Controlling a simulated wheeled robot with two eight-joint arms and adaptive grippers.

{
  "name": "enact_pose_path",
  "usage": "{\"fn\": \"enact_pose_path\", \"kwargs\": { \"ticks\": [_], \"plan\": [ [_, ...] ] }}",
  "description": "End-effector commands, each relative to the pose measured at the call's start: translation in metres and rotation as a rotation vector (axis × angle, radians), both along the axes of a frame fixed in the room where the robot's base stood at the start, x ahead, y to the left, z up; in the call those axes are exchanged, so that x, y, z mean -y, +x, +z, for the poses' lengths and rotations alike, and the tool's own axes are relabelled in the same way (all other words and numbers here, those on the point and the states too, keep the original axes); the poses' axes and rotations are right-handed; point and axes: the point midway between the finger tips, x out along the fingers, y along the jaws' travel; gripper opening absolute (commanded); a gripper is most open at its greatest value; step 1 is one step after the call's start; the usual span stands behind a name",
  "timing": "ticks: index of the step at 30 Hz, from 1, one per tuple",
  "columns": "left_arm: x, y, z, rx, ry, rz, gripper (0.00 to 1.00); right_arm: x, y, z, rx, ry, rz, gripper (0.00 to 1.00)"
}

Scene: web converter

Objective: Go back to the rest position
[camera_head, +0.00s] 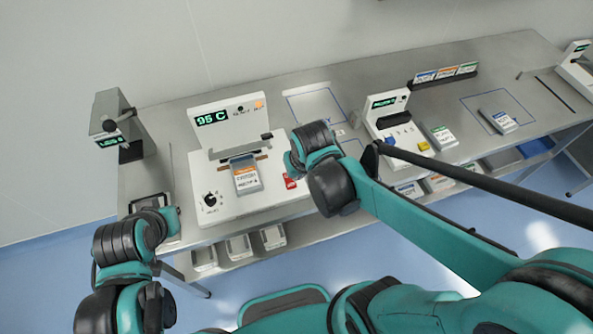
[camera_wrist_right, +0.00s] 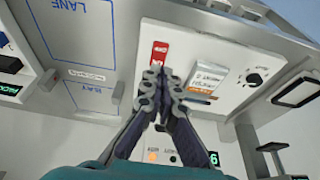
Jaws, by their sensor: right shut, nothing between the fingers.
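My right arm reaches in from the right in the head view. Its right gripper (camera_head: 292,166) is over the right side of the white machine (camera_head: 208,168) with the 95 C display; its fingers are mostly hidden there. In the right wrist view the right gripper (camera_wrist_right: 160,76) is shut and empty, its tips together just below a red label (camera_wrist_right: 159,53) on the machine's panel. Whether the tips touch the panel I cannot tell. My left arm is at the lower left of the head view; its fingers do not show.
A grey pouch (camera_head: 246,180) lies on the machine. A post-mounted device (camera_head: 108,128) stands at the table's left end. Another white device (camera_head: 388,120) stands right of my right wrist. A label rack (camera_head: 443,76) is at the back. Small bins (camera_head: 238,248) sit on the lower shelf.

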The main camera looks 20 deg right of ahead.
Motion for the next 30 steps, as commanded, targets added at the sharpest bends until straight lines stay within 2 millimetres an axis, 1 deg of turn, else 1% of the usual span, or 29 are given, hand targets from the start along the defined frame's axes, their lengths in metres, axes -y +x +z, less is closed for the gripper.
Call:
{"fn": "enact_pose_path", "kwargs": {
  "ticks": [14,17,20,24,27,30],
  "plan": [
    [0.000,0.000,0.000,0.000,0.000,0.000,0.00,0.000,0.000,0.000,0.000,0.000,0.000,0.00],
    [0.000,0.000,-0.007,0.000,0.000,0.000,0.00,0.002,-0.002,-0.003,0.010,0.001,-0.002,0.00],
    [0.000,0.000,-0.027,0.000,0.000,0.000,0.00,0.009,-0.009,-0.012,0.046,0.006,-0.008,0.00],
    [0.000,0.000,-0.067,0.000,0.000,0.000,0.00,0.023,-0.025,-0.031,0.131,0.012,-0.017,0.00],
    [0.000,0.000,-0.091,0.000,0.000,0.000,0.00,0.032,-0.036,-0.043,0.195,0.013,-0.024,0.00],
    [0.000,0.000,-0.109,0.000,0.000,0.000,0.00,0.040,-0.045,-0.052,0.246,0.009,-0.030,0.00]
  ]
}}
